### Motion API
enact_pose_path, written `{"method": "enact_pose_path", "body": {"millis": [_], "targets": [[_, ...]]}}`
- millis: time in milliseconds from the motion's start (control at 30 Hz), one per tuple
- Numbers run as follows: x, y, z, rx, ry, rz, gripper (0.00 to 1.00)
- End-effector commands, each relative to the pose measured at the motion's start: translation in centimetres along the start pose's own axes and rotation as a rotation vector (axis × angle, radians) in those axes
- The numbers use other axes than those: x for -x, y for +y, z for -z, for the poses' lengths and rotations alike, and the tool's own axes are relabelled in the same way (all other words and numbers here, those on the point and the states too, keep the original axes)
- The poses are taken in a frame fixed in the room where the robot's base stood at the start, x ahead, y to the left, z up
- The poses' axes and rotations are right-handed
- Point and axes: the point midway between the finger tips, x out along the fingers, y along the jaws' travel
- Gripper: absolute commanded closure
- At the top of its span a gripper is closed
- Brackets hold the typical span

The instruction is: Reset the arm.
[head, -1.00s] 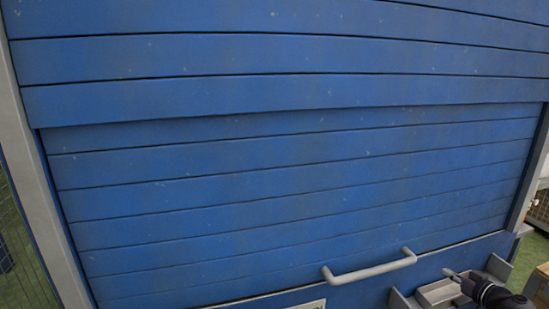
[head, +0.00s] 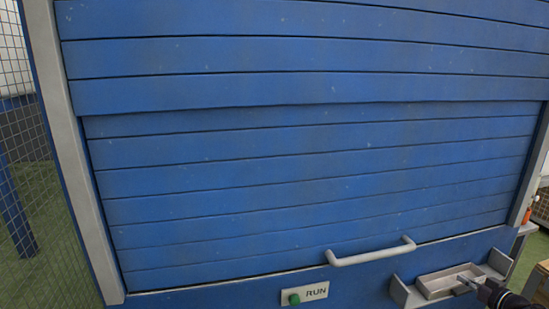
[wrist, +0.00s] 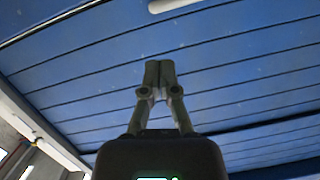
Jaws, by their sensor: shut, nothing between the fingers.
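My gripper (wrist: 159,75) shows in the middle of the wrist view, its two fingers together with nothing between them. The blue slatted panel (wrist: 235,65) lies beyond it. In the head view my gripper (head: 462,288) is small and partly cut off at the lower right, in front of the grey tray. I cannot tell there how far it is from the tray.
The blue slatted shutter (head: 300,150) fills most of the head view. A grey handle (head: 370,255) is on its lower edge. Below are a RUN plate (head: 316,291) with a green button (head: 294,299) and a grey tray (head: 436,287). A mesh fence (head: 30,130) stands at the left.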

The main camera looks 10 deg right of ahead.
Motion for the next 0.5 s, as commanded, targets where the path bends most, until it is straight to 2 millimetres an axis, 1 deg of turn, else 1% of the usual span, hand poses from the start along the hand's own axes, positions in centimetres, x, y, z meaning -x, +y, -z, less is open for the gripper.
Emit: {"method": "enact_pose_path", "body": {"millis": [100, 367, 500], "targets": [[0.0, 0.0, 0.0, 0.000, -0.001, 0.001, 1.00], [-1.5, -1.4, -0.7, -0.015, -0.048, 0.029, 1.00], [-2.5, -2.5, -1.2, -0.026, -0.081, 0.048, 1.00]]}}
